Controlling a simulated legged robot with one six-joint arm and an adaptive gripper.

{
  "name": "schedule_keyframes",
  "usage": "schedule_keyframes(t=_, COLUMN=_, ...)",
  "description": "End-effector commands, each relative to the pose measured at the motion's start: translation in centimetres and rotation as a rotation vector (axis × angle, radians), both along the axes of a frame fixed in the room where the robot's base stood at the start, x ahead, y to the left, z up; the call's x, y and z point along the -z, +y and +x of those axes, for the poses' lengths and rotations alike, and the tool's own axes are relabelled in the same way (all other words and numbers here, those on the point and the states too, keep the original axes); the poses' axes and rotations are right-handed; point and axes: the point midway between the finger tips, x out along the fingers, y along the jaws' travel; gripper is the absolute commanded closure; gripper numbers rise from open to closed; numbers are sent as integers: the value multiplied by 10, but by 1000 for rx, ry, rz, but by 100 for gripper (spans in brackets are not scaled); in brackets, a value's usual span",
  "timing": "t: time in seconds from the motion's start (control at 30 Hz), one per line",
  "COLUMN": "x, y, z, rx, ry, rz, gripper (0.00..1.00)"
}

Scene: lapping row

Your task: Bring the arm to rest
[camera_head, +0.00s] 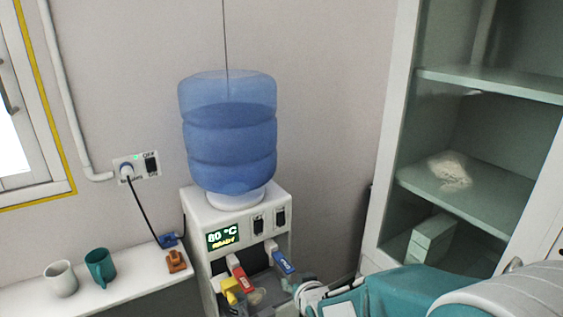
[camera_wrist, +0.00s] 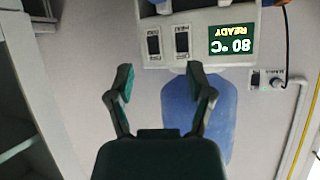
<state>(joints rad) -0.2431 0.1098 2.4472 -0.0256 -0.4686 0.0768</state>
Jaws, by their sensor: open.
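My gripper (camera_wrist: 161,84) is open in the wrist view, with its two green-padded fingers apart and nothing between them. The wrist picture is upside down. Behind the fingers are the water dispenser (camera_wrist: 200,50) and its blue bottle (camera_wrist: 205,110). In the head view my teal arm reaches in from the lower right, its end low in front of the right side of the dispenser (camera_head: 240,212). Whether it touches the dispenser cannot be told. The dispenser display reads 80 °C READY. Its red tap (camera_head: 241,279) and blue tap (camera_head: 281,261) show.
A white cup (camera_head: 61,279) and a teal mug (camera_head: 100,268) stand on the ledge (camera_head: 135,283) at left, with a small brown object (camera_head: 176,261). A cabinet with shelves (camera_head: 480,200) stands at right. A cable hangs from the wall socket (camera_head: 137,166).

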Motion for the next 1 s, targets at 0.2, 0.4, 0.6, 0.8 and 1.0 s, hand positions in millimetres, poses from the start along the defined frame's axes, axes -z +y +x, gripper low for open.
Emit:
schedule_keyframes(t=0.2, x=-44, y=-41, z=-37, rx=67, ry=129, rz=-46, gripper=32)
schedule_keyframes(t=0.4, x=-75, y=-73, z=-87, rx=120, ry=260, rz=-78, gripper=32)
schedule_keyframes(t=0.6, x=-98, y=-98, z=-150, rx=167, ry=393, rz=-101, gripper=32)
schedule_keyframes(t=0.8, x=-111, y=-113, z=-209, rx=199, ry=509, rz=-111, gripper=32)
schedule_keyframes(t=1.0, x=-113, y=-116, z=-229, rx=207, ry=553, rz=-115, gripper=32)
